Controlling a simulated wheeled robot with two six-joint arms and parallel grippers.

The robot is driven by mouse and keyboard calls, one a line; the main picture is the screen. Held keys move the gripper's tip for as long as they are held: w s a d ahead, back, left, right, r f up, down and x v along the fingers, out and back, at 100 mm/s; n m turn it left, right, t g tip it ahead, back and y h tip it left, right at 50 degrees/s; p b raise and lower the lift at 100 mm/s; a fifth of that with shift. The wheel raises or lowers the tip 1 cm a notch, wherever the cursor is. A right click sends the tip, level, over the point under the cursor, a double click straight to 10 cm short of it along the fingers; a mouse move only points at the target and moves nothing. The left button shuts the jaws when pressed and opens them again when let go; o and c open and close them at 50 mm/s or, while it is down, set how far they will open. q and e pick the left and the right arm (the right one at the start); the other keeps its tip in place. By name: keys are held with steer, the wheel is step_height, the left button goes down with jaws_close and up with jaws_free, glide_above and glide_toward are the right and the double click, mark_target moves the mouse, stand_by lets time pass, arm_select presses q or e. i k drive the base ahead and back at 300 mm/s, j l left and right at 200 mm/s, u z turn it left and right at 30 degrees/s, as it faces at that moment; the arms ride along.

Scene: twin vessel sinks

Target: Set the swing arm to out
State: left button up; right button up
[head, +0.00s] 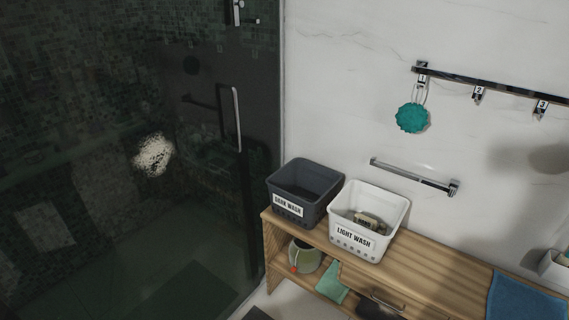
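A chrome bar (412,176), which may be the swing arm, is mounted low on the white marble wall. Its right end has a bracket on the wall. Its left end is close to the wall, and I cannot tell whether it touches. The bar hangs above and behind the white basket, clear of it. Neither of my grippers is in view.
A dark basket (288,209) labelled DARK WASH and a white basket (343,239) labelled LIGHT WASH stand on a wooden bench (415,265). A hook rail (500,88) holds a teal puff (412,118). A blue towel (522,298) lies at right. A glass shower (130,220) fills the left.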

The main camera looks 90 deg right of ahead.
mark_target(450, 190)
steer(key=z, duration=3.85)
